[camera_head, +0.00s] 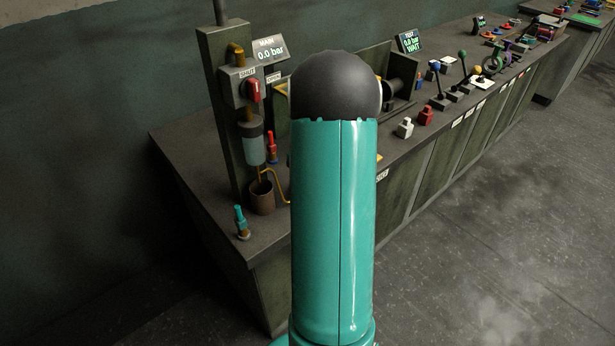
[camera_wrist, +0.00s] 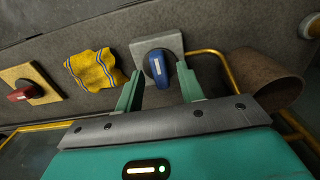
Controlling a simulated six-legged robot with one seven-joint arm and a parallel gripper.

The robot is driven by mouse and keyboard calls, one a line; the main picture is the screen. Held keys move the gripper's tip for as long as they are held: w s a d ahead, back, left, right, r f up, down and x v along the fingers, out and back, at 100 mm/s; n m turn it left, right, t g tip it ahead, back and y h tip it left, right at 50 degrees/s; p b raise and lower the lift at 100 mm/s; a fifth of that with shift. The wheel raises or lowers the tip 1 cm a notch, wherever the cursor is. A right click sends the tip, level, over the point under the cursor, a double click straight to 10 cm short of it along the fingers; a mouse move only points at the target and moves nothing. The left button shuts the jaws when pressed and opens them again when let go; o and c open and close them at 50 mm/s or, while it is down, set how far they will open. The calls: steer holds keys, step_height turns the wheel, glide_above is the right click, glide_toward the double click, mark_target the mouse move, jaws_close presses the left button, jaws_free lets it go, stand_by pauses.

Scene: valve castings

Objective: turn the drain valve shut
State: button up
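In the wrist view a blue valve handle (camera_wrist: 157,68) stands on a grey square plate (camera_wrist: 143,46), beside a yellow pipe. It looks like the drain valve, but I read no label on it. My gripper (camera_wrist: 159,75) is open, with one green finger on each side of the blue handle. Gaps show between the fingers and the handle; I cannot tell how deep the fingers reach. In the head view my arm hides the gripper and this handle.
A yellow cloth (camera_wrist: 93,70) and a red handle (camera_wrist: 22,93) on a yellow plate lie left of the blue one. A brown cup (camera_wrist: 268,78) is at right. In the head view a post (camera_head: 224,110) carries a red knob (camera_head: 253,90); a teal-topped valve (camera_head: 240,222) stands near the bench corner.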

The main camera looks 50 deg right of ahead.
step_height(320, 180, up, 14)
steer(key=shift+f, duration=0.25)
stand_by(0.6)
